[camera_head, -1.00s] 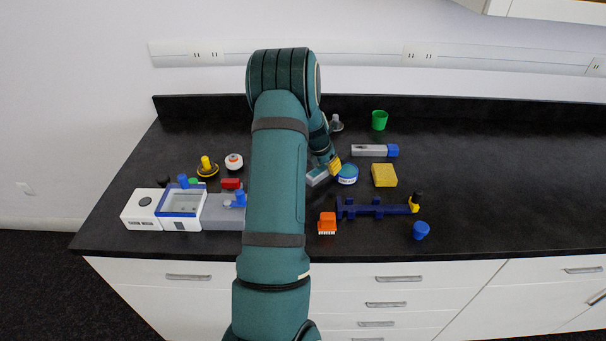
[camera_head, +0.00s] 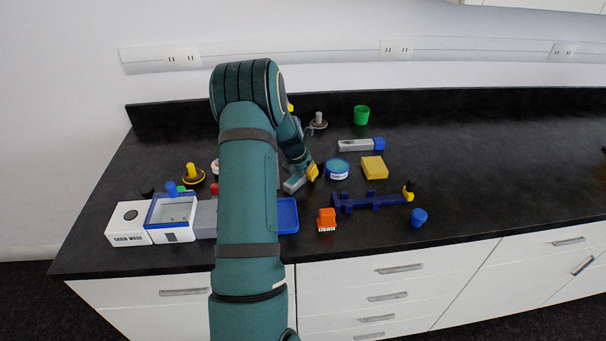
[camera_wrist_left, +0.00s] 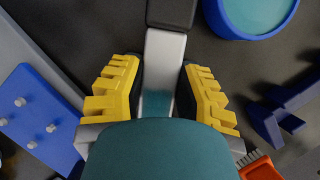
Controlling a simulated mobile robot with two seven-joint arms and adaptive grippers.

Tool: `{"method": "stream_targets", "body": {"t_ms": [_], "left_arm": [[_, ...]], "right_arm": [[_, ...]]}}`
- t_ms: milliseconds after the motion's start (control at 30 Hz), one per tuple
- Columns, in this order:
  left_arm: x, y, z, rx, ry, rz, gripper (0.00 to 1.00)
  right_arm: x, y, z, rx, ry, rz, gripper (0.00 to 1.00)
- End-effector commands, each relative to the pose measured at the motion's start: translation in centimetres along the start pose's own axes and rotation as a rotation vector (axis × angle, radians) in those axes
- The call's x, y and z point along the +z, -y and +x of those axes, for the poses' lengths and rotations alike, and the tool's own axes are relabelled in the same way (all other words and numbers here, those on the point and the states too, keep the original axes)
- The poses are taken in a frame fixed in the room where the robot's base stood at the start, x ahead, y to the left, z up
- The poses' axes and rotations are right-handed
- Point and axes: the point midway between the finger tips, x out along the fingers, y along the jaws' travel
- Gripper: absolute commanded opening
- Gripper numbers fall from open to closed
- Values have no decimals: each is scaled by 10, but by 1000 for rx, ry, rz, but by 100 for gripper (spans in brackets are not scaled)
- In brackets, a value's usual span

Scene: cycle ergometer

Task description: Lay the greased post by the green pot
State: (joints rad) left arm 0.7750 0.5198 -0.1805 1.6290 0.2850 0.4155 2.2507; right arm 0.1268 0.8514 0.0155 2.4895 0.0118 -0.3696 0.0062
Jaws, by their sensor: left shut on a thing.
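My left gripper (camera_head: 312,172), with yellow fingertips, is shut on a light grey post (camera_head: 293,184) just left of the blue tub. In the left wrist view the post (camera_wrist_left: 163,60) runs between the two yellow fingers (camera_wrist_left: 160,95); it has a dark grey section at its far end and a teal patch near the gripper. The lower part is hidden by my gripper body. Whether it touches the counter I cannot tell. The green pot (camera_head: 361,115) stands upright at the back of the counter, apart from the post. My right gripper is not in view.
A grey bar with a blue end (camera_head: 356,145) lies in front of the pot. A blue tub (camera_head: 337,168), yellow block (camera_head: 373,167), dark blue rack (camera_head: 365,203), orange brush (camera_head: 327,219) and blue tray (camera_head: 288,215) are nearby. The back right counter is clear.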

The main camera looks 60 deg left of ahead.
Motion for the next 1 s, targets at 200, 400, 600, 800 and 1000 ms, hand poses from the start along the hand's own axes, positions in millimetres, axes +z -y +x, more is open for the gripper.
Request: {"method": "stream_targets", "body": {"t_ms": [200, 400, 600, 800, 1000], "left_arm": [[0, 0, 1, -1, 2, 0, 0], [0, 1, 2, -1, 1, 0, 58], [0, 0, 1, -1, 1, 0, 58], [2, 0, -17, 0, 2, 1, 58], [3, 1, -58, 0, 4, 1, 58]], "right_arm": [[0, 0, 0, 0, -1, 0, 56], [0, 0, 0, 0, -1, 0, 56], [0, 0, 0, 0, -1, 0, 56], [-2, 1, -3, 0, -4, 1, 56], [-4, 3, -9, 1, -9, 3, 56]]}}
